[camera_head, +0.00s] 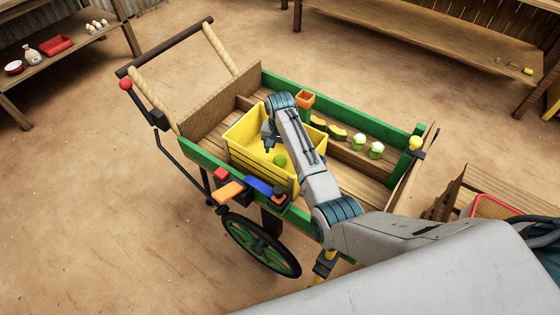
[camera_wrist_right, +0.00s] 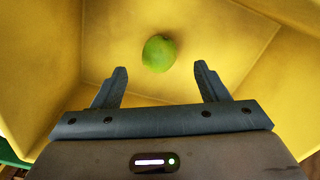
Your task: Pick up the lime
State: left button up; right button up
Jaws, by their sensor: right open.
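The lime (camera_head: 280,160) is a small green fruit lying in the yellow crate (camera_head: 240,134) on the cart. In the right wrist view the lime (camera_wrist_right: 158,53) rests on the yellow crate floor (camera_wrist_right: 215,35), beyond the fingertips and roughly between their lines. My right gripper (camera_head: 269,146) reaches down into the crate, to the left of the lime in the head view. In the right wrist view my right gripper (camera_wrist_right: 162,80) is open and empty, its two dark fingers apart. My left gripper does not show.
The crate's yellow walls surround the gripper. Green-edged cart boards (camera_head: 345,122) hold several vegetables (camera_head: 359,142) right of the crate.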

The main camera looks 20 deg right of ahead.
aim_at(280, 157)
notch_tip(280, 157, down, 5)
jog(key=shift+r, duration=0.1)
jog(key=c, duration=1)
